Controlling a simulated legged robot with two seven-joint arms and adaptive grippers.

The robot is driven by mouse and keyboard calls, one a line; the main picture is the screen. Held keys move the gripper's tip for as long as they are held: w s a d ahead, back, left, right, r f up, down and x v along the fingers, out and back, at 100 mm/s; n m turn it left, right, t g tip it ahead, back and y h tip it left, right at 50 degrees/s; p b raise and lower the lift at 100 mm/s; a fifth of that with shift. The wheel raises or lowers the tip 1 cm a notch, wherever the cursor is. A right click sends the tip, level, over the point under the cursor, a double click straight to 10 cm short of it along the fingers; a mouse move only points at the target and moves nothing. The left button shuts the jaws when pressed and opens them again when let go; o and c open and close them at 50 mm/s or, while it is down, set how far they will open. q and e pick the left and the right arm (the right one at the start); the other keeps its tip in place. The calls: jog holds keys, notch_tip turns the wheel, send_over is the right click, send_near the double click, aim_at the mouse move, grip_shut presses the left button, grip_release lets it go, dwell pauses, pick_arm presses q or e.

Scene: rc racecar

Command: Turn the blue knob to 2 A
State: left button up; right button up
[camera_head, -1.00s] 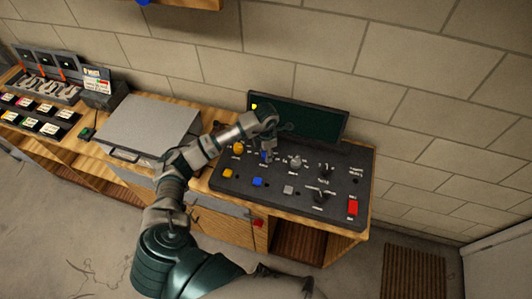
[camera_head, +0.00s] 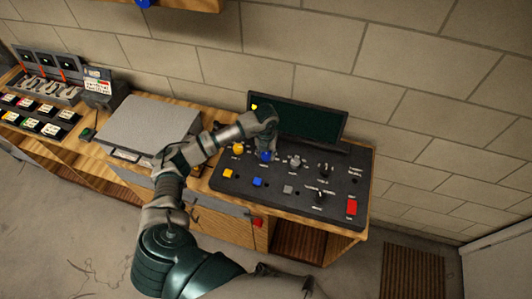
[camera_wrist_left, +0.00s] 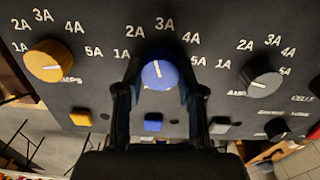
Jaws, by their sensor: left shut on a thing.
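The blue knob (camera_wrist_left: 153,76) is in the middle of the left wrist view, on a dark control panel (camera_head: 333,213). Its white pointer line points nearly straight up, tilted slightly left, roughly between the 2A and 3A marks. In the head view the knob (camera_head: 266,156) shows only in part beneath my left gripper (camera_head: 266,148). My left gripper (camera_wrist_left: 160,88) points down at the panel, with one finger on each side of the blue knob, shut on it. My right gripper is not in view.
A yellow knob (camera_wrist_left: 48,62) is left of the blue one and a grey knob (camera_wrist_left: 262,78) right of it, both close to the fingers. Yellow, blue and grey square buttons sit below. A dark screen (camera_head: 300,120) stands behind the panel. A red switch (camera_head: 352,207) is at right.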

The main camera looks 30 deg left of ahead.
pick_arm(q)
jog(key=shift+w+a+r+n+p, duration=0.1)
jog(key=shift+w+r+n+p, duration=0.05)
jog(key=shift+n, duration=0.85)
jog(key=shift+w+r+n+p, duration=0.1)
jog(key=shift+n+p, duration=0.05)
jog(key=shift+n, duration=0.85)
jog(key=o, duration=1.1)
jog(key=shift+o, duration=0.2)
jog(key=shift+f, duration=0.15)
jog(key=shift+s, duration=0.1)
notch_tip(320, 180, up, 12)
jog(key=shift+a+f, duration=0.1)
jog(key=shift+f, duration=0.05)
